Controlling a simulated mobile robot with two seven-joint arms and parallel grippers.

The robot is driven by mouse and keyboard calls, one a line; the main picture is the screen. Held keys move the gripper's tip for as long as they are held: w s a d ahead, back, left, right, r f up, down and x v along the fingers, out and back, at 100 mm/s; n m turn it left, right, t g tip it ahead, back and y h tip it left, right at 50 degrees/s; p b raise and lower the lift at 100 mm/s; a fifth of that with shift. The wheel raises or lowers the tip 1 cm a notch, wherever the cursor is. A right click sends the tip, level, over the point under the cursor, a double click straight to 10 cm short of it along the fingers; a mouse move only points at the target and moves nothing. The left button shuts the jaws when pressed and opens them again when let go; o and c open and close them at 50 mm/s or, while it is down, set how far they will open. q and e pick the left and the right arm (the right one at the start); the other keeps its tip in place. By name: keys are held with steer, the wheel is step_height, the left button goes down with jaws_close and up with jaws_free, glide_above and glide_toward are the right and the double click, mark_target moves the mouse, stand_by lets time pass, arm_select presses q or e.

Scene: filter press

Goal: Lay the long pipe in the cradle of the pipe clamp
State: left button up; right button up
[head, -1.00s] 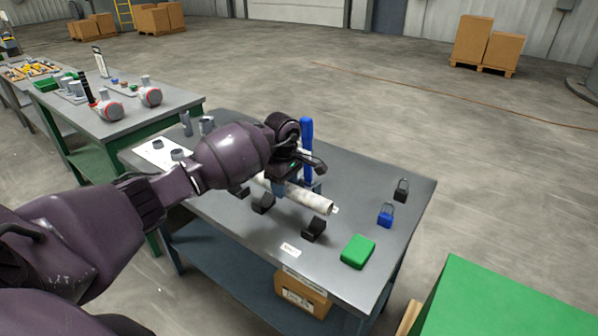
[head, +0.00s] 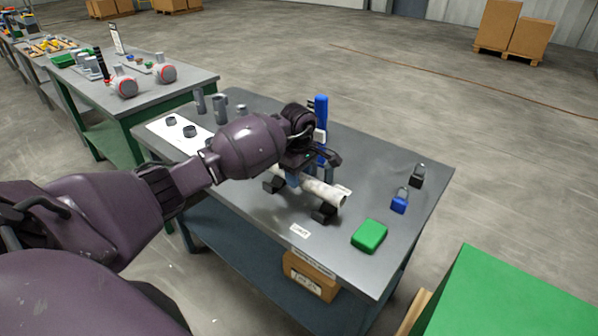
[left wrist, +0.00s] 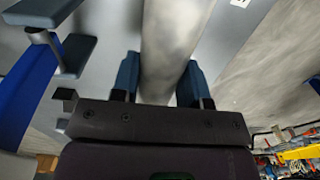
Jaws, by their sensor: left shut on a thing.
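The long pipe (head: 322,190) is pale and slightly mottled. My left gripper (head: 296,178) is shut around its middle; in the left wrist view the pipe (left wrist: 172,45) passes between the two blue fingers (left wrist: 160,82). The pipe lies just over two black blocks on the table, a farther one (head: 273,185) and a nearer one (head: 324,213), which look like the cradle. I cannot tell whether the pipe touches them. A tall blue part (head: 321,115), seemingly of the clamp, stands behind my gripper. My wrist hides the pipe's far part. My right gripper is not in view.
On the grey table (head: 400,165) are a green block (head: 369,236), a blue padlock (head: 400,203) and a black padlock (head: 417,177) to the right. Grey cylinders (head: 219,105) and a white sheet (head: 165,143) are at the left. A green surface (head: 500,295) is at lower right.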

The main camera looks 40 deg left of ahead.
arm_select(q)
steer(key=shift+f, duration=0.65)
steer(key=shift+f+b, duration=0.7)
steer(key=shift+f, duration=0.15)
steer(key=shift+f+b, duration=0.3)
steer(key=shift+f, duration=0.25)
steer(key=o, duration=1.1)
steer(key=shift+r, duration=0.1)
step_height(320, 180, up, 11)
steer(key=shift+f+p, duration=0.15)
steer(key=shift+p, duration=0.15)
